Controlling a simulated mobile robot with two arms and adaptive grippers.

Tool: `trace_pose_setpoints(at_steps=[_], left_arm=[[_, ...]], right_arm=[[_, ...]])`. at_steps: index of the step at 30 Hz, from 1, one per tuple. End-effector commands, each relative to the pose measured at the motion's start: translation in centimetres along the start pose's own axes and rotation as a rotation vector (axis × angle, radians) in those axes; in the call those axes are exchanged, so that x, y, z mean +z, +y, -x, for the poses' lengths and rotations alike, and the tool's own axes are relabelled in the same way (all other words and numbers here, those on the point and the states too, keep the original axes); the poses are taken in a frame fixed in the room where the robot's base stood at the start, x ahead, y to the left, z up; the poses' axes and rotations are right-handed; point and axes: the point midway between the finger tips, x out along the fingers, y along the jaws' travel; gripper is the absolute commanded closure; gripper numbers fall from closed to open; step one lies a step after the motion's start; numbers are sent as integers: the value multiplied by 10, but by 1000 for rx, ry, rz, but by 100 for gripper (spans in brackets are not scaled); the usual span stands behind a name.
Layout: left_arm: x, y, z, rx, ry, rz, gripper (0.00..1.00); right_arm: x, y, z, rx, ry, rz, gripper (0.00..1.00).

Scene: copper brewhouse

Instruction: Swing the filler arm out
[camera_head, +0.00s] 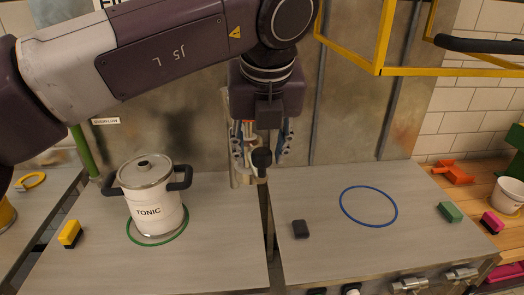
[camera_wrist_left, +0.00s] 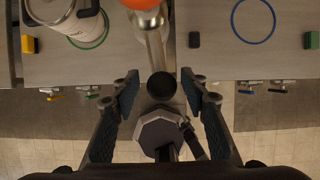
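My left gripper (camera_head: 262,150) points down over the gap between two steel worktops, and its two fingers stand apart. In the left wrist view the fingers (camera_wrist_left: 159,80) are open on either side of a black round knob (camera_wrist_left: 161,86), with space between. This knob sits at the end of a pale metal tube (camera_wrist_left: 154,48), which seems to be the filler arm. The tube runs away to an orange ball at the top edge. In the head view the black knob (camera_head: 262,158) shows between the fingers; the gripper hides much of the tube. My right gripper is not in view.
A white TONIC pot (camera_head: 155,212) stands on a green ring on the left worktop, near a yellow block (camera_head: 70,234). The right worktop holds a blue ring (camera_head: 368,220), a black block (camera_head: 300,229) and a green block (camera_head: 450,212). A yellow frame (camera_head: 350,55) hangs above right.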

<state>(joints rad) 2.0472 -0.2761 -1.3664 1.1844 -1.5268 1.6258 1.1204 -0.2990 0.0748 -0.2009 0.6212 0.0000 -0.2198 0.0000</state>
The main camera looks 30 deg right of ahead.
Motion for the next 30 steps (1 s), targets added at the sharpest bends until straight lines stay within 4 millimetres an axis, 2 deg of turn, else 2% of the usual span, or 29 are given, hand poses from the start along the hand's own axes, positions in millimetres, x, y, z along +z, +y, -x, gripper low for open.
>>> trace_pose_setpoints(at_steps=[7,11,24,30], left_arm=[[-1,0,0,0,3,-2,58],[-1,-1,9,-1,1,-2,58],[0,0,95,0,-1,0,58],[0,0,116,0,1,-1,58]], right_arm=[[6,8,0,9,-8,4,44],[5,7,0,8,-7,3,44],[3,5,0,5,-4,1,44],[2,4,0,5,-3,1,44]])
